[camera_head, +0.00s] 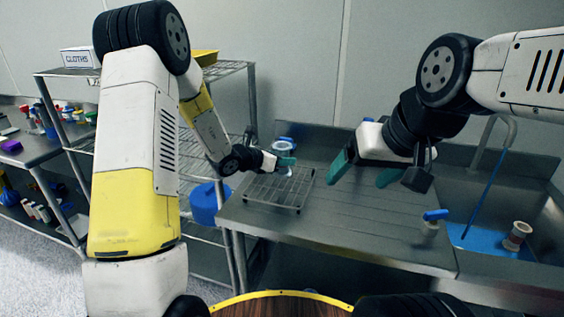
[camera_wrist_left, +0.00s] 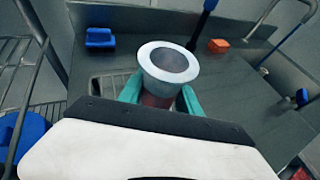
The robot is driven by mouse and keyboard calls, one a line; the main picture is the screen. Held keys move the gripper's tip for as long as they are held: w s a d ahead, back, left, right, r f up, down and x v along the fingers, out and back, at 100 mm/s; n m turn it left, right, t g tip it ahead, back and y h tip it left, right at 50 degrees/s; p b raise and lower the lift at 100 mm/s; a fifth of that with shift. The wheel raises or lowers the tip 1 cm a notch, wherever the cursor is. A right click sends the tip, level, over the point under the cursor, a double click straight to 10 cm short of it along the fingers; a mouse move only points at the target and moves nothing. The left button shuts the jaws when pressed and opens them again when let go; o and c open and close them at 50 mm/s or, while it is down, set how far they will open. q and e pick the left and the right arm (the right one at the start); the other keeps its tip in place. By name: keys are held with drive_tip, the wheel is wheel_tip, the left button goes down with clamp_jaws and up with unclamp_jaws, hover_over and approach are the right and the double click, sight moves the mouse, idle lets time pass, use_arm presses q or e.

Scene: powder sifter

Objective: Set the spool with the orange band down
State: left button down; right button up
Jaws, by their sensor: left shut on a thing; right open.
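My left gripper (camera_head: 286,164) is shut on a spool (camera_wrist_left: 168,63) with a pale flange and a reddish-brown body. In the left wrist view the spool stands between the teal fingers, its round top facing the camera. In the head view the held spool (camera_head: 284,149) is over the back of a wire rack (camera_head: 272,189) on the steel counter, largely hidden by the gripper. I cannot tell whether it touches the rack, and no orange band shows clearly on it. My right gripper (camera_head: 364,176) is open and empty above the counter.
Another spool (camera_head: 517,236) with a brownish middle stands at the sink, near a blue area (camera_head: 478,240). A blue-handled item (camera_head: 434,217) is at the counter's right front. The counter's middle (camera_head: 370,215) is clear. Wire shelving (camera_head: 215,70) stands left, with a blue container (camera_head: 207,203).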

use_arm(q)
drive_tip(key=shift+w, duration=0.3)
drive_tip(key=shift+w+f, duration=0.2)
drive_tip(key=shift+f, duration=1.55)
drive_tip(key=c, duration=0.8)
unclamp_jaws()
drive_tip(key=shift+f, duration=0.15)
drive_tip(key=shift+c, duration=0.2)
